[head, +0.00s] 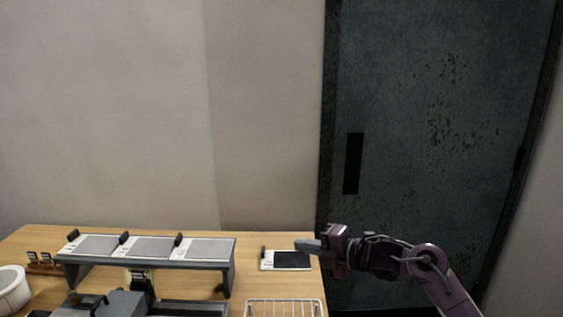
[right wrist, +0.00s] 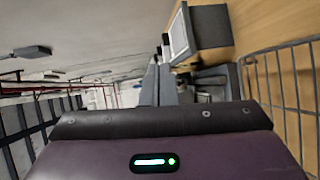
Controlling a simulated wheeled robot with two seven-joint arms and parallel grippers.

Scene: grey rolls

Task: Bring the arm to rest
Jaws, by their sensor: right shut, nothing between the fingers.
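My right arm comes in from the right in the head view, and its purple and black gripper (head: 308,245) points left above the right end of the wooden table. Its grey fingers are shut with nothing between them. The closed fingers also show in the right wrist view (right wrist: 158,84), past the purple gripper body. My left gripper is not in view.
The wooden table (head: 40,240) holds a dark grey raised stand (head: 232,262) with light panels. A small flat device (head: 290,260) lies by my right fingertips, with a white wire rack (head: 285,302) in front. A white bowl (head: 12,290) stands far left. A dark door (head: 420,130) is behind.

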